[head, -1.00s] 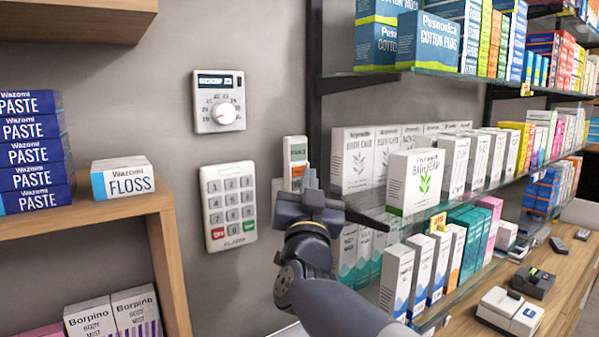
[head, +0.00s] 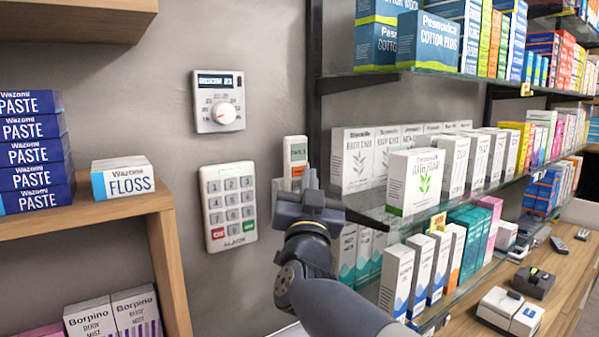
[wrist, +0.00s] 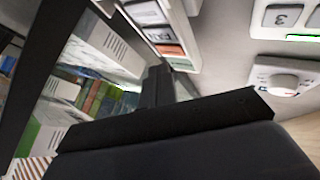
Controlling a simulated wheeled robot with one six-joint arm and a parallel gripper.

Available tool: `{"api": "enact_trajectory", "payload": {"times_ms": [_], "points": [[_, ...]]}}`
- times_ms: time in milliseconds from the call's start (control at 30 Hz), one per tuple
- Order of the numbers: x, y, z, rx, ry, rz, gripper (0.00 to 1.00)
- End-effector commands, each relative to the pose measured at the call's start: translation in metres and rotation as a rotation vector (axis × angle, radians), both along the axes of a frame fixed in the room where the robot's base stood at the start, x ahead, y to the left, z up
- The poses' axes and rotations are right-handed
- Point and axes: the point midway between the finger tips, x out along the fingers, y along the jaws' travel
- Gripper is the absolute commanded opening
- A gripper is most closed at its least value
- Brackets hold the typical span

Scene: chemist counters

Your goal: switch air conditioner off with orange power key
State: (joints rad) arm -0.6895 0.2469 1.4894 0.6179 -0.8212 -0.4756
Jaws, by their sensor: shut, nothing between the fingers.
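A slim white wall controller (head: 287,143) hangs in a pale holder on the grey wall, right of a keypad. It has a small display at its top and an orange key (head: 298,170) below.
The white keypad (head: 229,205) and a dial thermostat (head: 218,101) are on the wall to the left. Glass shelves (head: 440,205) of boxes stand close on the right, near my arm. A wooden shelf (head: 95,215) with paste and floss boxes is at far left.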

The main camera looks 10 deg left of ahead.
Motion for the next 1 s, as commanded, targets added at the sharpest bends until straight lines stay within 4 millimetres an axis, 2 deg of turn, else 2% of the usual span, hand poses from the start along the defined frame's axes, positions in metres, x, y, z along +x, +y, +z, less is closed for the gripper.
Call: {"api": "enact_trajectory", "payload": {"times_ms": [1000], "points": [[0.0062,0.007,0.0003,0.0,0.0,0.0,0.0]]}}
